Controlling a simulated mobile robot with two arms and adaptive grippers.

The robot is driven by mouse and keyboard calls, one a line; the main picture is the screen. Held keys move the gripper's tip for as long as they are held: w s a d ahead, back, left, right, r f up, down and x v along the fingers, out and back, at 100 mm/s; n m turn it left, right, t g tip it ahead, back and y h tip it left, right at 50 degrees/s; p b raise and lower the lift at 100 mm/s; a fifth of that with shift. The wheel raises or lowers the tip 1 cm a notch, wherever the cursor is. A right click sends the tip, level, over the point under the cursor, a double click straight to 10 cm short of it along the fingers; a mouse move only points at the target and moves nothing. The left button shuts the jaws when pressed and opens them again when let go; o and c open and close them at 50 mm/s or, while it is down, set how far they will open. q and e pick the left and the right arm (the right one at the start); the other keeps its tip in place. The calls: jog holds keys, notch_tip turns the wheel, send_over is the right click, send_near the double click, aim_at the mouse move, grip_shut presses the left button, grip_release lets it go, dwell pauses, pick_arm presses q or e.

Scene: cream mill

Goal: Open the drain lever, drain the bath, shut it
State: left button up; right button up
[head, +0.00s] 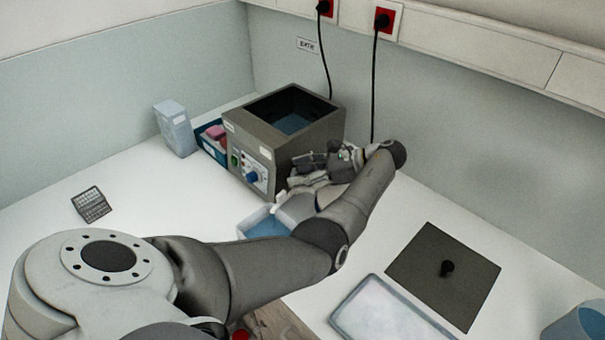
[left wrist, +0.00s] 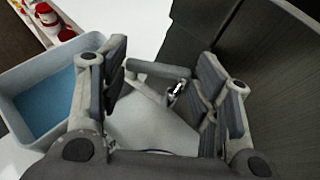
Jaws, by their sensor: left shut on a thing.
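The bath (head: 262,140) is a grey box with a blue knob on its front; blue liquid (head: 292,123) shows inside. My left gripper (head: 318,168) is at its right side, near the lower front corner. In the left wrist view my left gripper (left wrist: 163,72) has its fingers on either side of the grey drain lever (left wrist: 150,68) and is shut on it. The lever is hidden behind my arm in the head view. A pale tub (left wrist: 62,45) with blue liquid stands below and beside the gripper; part of it shows in the head view (head: 248,217). My right gripper is out of view.
A dark square lid (head: 425,285) with a black knob and a pale tray (head: 350,325) lie at the right. A blue-grey container (head: 574,326) stands at the right edge. A box (head: 175,130) and a blue bin (head: 213,148) stand left of the bath. Cables hang behind it.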

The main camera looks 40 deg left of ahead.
pick_arm(q)
jog(key=o, duration=1)
jog(key=shift+s+a, duration=0.1)
jog(key=shift+a, duration=0.05)
jog(key=shift+o, duration=0.2)
jog(key=v, duration=0.7)
jog(key=shift+d, duration=0.35)
jog(key=shift+r, duration=0.1)
jog(key=shift+c, duration=0.4)
